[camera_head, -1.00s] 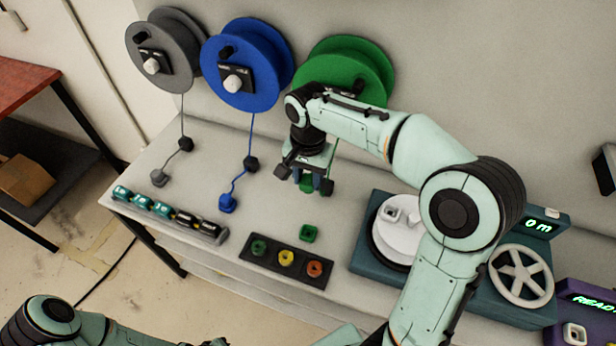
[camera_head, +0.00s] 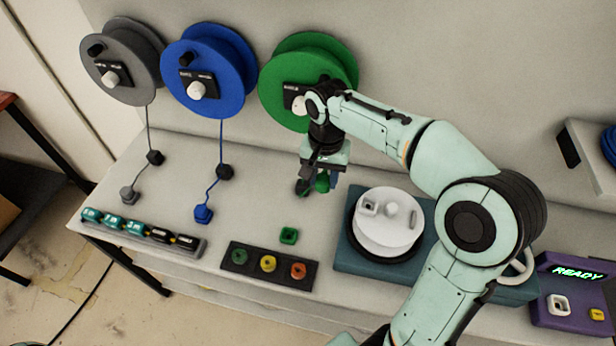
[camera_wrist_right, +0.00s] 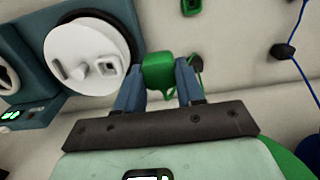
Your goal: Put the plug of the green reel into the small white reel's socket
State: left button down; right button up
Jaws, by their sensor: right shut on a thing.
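The green reel (camera_head: 318,55) hangs on the back wall, partly hidden by my right arm. My right gripper (camera_head: 322,184) is shut on the green plug (camera_head: 323,181), held over the bench left of the white reel. In the right wrist view the plug (camera_wrist_right: 158,72) sits between the two blue-grey fingers (camera_wrist_right: 160,88), with a green cord beside it. The small white reel (camera_head: 385,235) lies on a teal base, its square socket (camera_head: 369,207) facing up. The wrist view shows the white reel (camera_wrist_right: 85,42) left of the plug, apart from it. My left gripper is not in view.
Blue (camera_head: 228,65) and grey (camera_head: 122,45) reels hang at left, their plugs on the bench. A green square piece (camera_head: 289,235) lies above a dark button strip (camera_head: 271,281). A marker rack (camera_head: 145,237) is at front left, and a purple READY unit (camera_head: 570,295) at right.

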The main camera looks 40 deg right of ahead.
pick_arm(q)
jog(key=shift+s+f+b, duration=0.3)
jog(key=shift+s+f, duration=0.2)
pick_arm(e)
jog(key=s+d, duration=0.6)
jog(key=d, duration=0.5)
jog(key=shift+s, duration=0.35)
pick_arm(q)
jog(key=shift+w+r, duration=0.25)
pick_arm(e)
jog(key=s+d, duration=0.3)
jog(key=d, duration=0.2)
jog(key=shift+s+d, duration=0.2)
jog(key=shift+d, duration=0.05)
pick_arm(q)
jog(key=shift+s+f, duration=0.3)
pick_arm(e)
jog(key=w+a, duration=0.3)
jog(key=a, duration=0.3)
jog(key=shift+w+f, duration=0.3)
jog(key=shift+w, duration=0.05)
jog(key=shift+f, duration=0.1)
